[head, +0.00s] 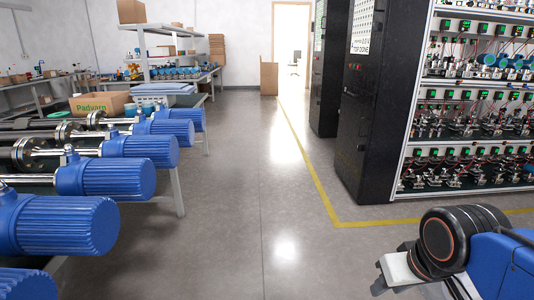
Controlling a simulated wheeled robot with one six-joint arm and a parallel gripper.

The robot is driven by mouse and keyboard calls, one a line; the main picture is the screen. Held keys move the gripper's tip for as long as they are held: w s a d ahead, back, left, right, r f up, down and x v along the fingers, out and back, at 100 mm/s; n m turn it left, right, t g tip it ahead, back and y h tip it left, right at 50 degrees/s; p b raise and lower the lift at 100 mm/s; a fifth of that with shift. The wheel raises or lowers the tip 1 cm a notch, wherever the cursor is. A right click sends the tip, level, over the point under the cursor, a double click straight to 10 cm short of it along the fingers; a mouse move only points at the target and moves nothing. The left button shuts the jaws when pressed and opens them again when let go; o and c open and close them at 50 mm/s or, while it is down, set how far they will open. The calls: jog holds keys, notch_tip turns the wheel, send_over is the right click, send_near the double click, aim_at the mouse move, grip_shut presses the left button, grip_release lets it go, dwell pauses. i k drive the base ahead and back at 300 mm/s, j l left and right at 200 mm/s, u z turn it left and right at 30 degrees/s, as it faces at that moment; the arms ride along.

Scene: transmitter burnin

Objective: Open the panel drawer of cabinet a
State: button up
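A tall black cabinet (366,120) stands right of centre, its narrow side towards me and a white printed sheet (362,28) on it. A second black cabinet (327,75) stands behind it. I cannot tell which one is cabinet a. I see no panel drawer that I can make out. An open rack side (465,92) with several shelves of transmitters adjoins the nearer cabinet. My gripper (384,285) is only partly in view at the bottom right, low in front of the cabinets and well apart from them. Its fingers are too unclear to judge.
Several blue motors (105,177) line a bench on the left. A cardboard box (98,104) and shelves stand behind them. A yellow floor line (318,185) runs around the cabinets. The grey floor (240,180) is clear down the middle to a bright doorway (291,45).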

aim_at(368, 99)
jog(key=i, duration=1.7)
jog(key=i+j+z, duration=0.15)
jog(key=i+z, duration=0.2)
jog(key=i, duration=0.3)
jog(key=i+j+z, duration=0.35)
jog(key=i, duration=0.25)
jog(key=i+j+z, duration=0.35)
jog(key=i+j, duration=0.1)
jog(key=i, duration=0.1)
